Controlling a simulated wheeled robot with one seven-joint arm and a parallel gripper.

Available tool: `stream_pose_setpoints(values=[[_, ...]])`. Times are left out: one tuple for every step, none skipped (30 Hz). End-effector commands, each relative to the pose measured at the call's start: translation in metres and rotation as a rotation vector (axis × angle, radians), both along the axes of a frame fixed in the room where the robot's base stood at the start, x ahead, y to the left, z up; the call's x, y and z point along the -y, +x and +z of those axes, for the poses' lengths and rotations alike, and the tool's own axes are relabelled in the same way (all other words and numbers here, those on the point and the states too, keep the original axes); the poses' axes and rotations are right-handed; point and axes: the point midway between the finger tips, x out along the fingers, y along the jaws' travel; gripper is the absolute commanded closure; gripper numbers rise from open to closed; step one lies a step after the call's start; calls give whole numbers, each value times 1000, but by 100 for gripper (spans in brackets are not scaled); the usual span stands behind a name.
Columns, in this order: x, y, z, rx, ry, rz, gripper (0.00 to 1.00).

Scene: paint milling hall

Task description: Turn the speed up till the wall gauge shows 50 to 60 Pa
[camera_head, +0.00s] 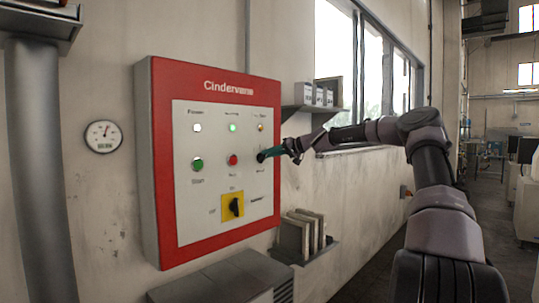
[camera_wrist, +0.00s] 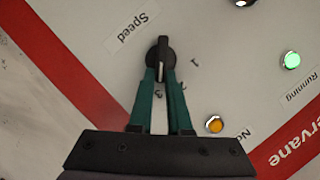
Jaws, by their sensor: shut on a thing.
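The black speed knob (camera_head: 262,157) is at the right of the white panel face. In the wrist view the knob (camera_wrist: 162,52) sits beside the printed word Speed, with the numbers 1, 2 and 3 around it. My gripper (camera_head: 270,153) reaches it from the right. Its two teal fingers (camera_wrist: 160,78) are shut on the knob, one on each side. The round wall gauge (camera_head: 103,136) hangs left of the red cabinet (camera_head: 215,77). Its needle points roughly upward, a little right; its figures are too small to read.
A green button (camera_head: 197,164), a red button (camera_head: 232,160) and a yellow switch plate (camera_head: 226,211) are left of my gripper. The running lamp (camera_wrist: 290,60) glows green; an amber lamp (camera_wrist: 214,124) is nearby. A shelf (camera_head: 312,108) with boxes juts out above my arm.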

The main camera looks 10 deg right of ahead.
Motion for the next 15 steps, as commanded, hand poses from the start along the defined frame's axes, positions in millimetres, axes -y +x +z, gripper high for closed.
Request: stream_pose_setpoints(values=[[-2, -1, -3, -5, 2, 4, 100], [-2, -1, -3, -6, 2, 4, 100], [-2, -1, -3, -6, 2, 4, 100], [-2, -1, -3, -6, 2, 4, 100], [-2, -1, -3, -6, 2, 4, 100], [-2, -1, -3, -6, 2, 4, 100], [-2, -1, -3, -6, 2, 4, 100], [-2, -1, -3, -6, 2, 4, 100], [-2, -1, -3, -7, 2, 4, 100], [-2, -1, -3, -7, 2, 4, 80], [-2, -1, -3, -7, 2, 4, 68], [-2, -1, -3, -7, 2, 4, 54], [-2, -1, -2, -6, 2, 4, 54], [-2, -1, -2, -5, 2, 4, 54], [-2, -1, -2, -5, 2, 4, 54]])
